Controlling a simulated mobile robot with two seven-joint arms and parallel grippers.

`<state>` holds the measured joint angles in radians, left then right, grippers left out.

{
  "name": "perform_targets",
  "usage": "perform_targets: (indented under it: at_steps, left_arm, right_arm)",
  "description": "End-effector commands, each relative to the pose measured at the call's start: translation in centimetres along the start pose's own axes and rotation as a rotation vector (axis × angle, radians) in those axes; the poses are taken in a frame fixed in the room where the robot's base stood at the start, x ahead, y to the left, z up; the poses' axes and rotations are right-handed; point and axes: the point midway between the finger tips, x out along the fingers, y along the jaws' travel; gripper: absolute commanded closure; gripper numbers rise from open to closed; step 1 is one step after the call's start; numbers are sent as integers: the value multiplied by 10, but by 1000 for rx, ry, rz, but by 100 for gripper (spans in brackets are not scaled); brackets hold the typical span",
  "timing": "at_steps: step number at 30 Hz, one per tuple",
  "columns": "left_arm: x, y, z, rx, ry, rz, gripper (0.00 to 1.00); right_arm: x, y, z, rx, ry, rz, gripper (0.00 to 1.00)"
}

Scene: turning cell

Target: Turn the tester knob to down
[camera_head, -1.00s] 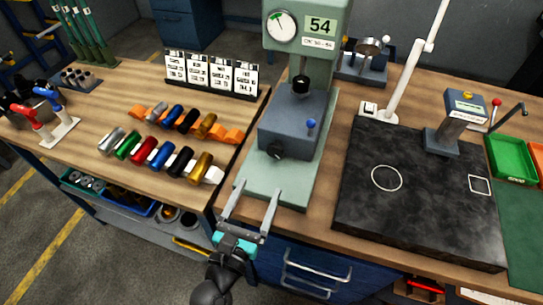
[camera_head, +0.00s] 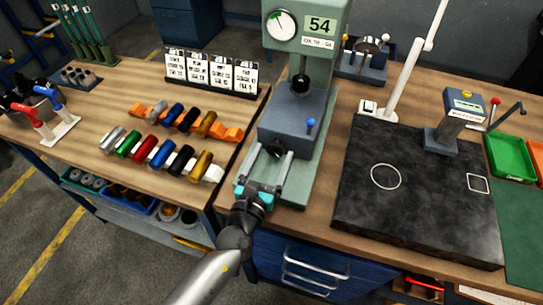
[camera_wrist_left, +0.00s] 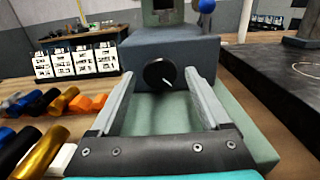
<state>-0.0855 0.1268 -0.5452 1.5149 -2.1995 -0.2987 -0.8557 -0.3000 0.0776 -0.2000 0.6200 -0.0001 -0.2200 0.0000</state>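The tester (camera_head: 290,178) is a green machine with a round dial, a "54" display and a grey-blue block. Its black round knob (camera_wrist_left: 158,73) is on the block's front face. The white line on the knob slants down to the right in the left wrist view. My left gripper (camera_head: 277,153) is open in front of the block. In the left wrist view its fingers (camera_wrist_left: 160,80) frame the knob left and right, with gaps on both sides; I cannot tell whether the tips reach past it. My right gripper is out of view.
A blue ball handle (camera_head: 310,123) sits on the block's right. Coloured cylinders on a rack (camera_head: 216,174) lie left of the tester, with white cards (camera_head: 211,73) behind. A dark slab (camera_head: 415,205) is to the right. The tester's green base extends below the gripper.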

Motion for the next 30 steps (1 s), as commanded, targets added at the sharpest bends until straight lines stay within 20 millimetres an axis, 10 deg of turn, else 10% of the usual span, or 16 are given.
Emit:
perform_targets:
  at_steps: [20,30]
  left_arm:
    - [-1,0,0,0,0,0,98]
    - [-1,0,-1,-40,-1,0,100]
  right_arm:
    - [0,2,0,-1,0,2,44]
    - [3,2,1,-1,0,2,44]
